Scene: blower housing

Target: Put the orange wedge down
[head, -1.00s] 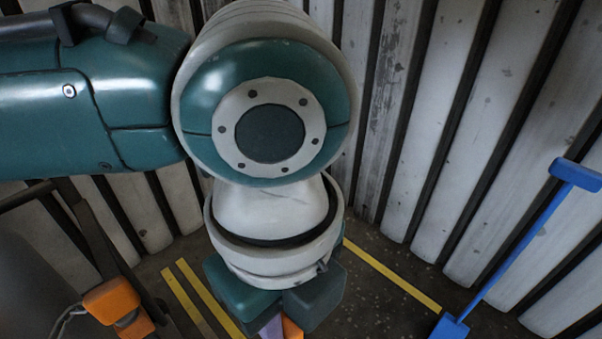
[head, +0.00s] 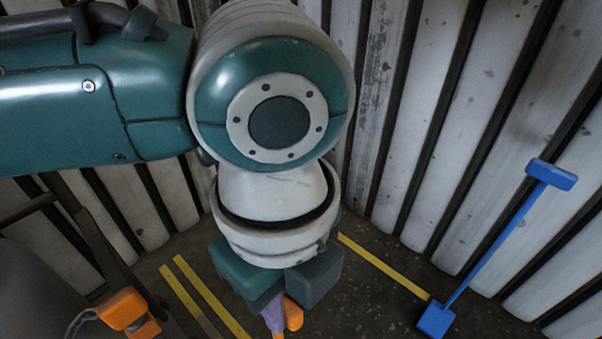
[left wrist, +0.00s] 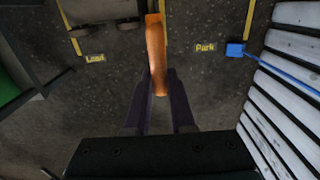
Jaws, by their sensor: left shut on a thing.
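My left gripper (head: 272,318) hangs pointing down at the bottom middle of the head view, its purple fingers partly behind the wrist. It is shut on the orange wedge (head: 293,314), which shows only in part there. In the left wrist view the orange wedge (left wrist: 156,60) stands out beyond the dark fingers (left wrist: 158,88), held between their tips, with floor behind it. I cannot tell how high it is above the floor. My right gripper is in neither view.
A blue long-handled tool (head: 492,250) leans by the ribbed white wall (head: 440,100) on the right. Yellow lines (head: 385,266) and the labels "Load" (left wrist: 95,58) and "Park" (left wrist: 205,48) mark the dark floor. Orange blocks (head: 122,310) are at lower left.

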